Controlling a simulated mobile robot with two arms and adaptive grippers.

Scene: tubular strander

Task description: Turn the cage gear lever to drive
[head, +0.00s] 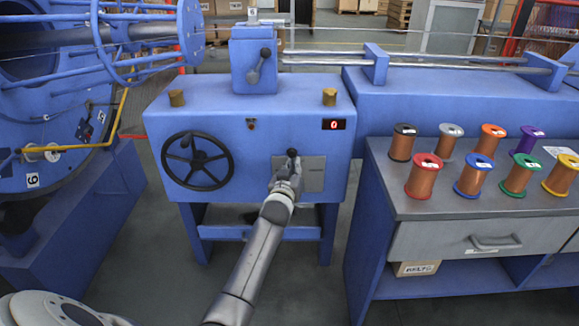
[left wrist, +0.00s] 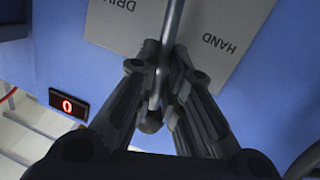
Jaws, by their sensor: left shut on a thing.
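The cage gear lever is a grey rod with a black knob (head: 292,153), in front of a grey plate (head: 314,174) on the blue machine housing. My left gripper (head: 288,178) is shut around the rod. In the left wrist view its fingers (left wrist: 165,70) close on the lever rod (left wrist: 170,25), and the dark knob (left wrist: 150,121) sticks out between them. The plate there carries the word HAND (left wrist: 219,44) on the right and a partly cut-off DRIVE label (left wrist: 118,4) on the left. The rod stands between the two words. Its base is outside the wrist view. My right gripper is not in view.
A black handwheel (head: 197,161) sits left of the lever. A red display (head: 333,125) reads 0. A second lever (head: 259,66) is on the block above. Wire spools (head: 424,177) stand on the bench at right. Grey floor is open in front.

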